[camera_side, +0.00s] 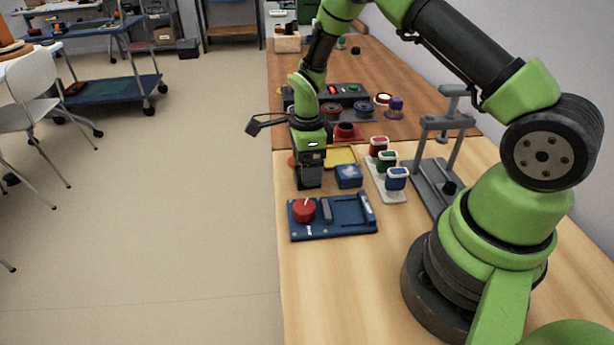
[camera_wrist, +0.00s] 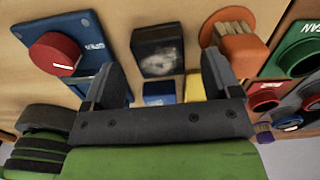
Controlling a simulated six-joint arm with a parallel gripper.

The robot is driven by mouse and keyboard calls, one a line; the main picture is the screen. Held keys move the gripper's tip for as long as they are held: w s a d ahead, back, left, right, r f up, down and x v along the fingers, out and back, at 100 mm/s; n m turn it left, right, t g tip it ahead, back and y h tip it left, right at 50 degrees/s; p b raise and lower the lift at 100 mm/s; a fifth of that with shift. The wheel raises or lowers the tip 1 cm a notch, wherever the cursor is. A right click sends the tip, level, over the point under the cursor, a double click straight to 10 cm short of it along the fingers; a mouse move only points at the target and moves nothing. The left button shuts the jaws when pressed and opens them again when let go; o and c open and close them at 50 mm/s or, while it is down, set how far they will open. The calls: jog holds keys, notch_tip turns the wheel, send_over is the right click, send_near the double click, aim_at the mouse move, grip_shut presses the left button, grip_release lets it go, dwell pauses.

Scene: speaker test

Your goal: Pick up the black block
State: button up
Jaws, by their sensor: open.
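The black block (camera_wrist: 158,50) shows in the wrist view, dark with a pale smudged mark on its face. It lies ahead of my gripper (camera_wrist: 161,66), between the lines of its two spread fingers, with no clear contact. The fingers are apart and hold nothing. In the side view my gripper (camera_side: 309,182) points down low over the table, just beyond the blue plate. There I cannot tell the black block apart from the dark fingers.
A blue plate with a red knob (camera_side: 304,209) lies nearest. A blue block (camera_side: 348,177) is right of my gripper, with a yellow tray (camera_side: 341,155) behind. Red, green and blue cups (camera_side: 397,178) stand further right, before a grey stand (camera_side: 437,185). An orange brush holder (camera_wrist: 236,48) is close by.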

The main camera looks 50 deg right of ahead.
notch_tip(320, 180, down, 2)
jog(key=shift+f, duration=0.1)
jog(key=c, duration=1.1)
jog(key=shift+o, duration=0.2)
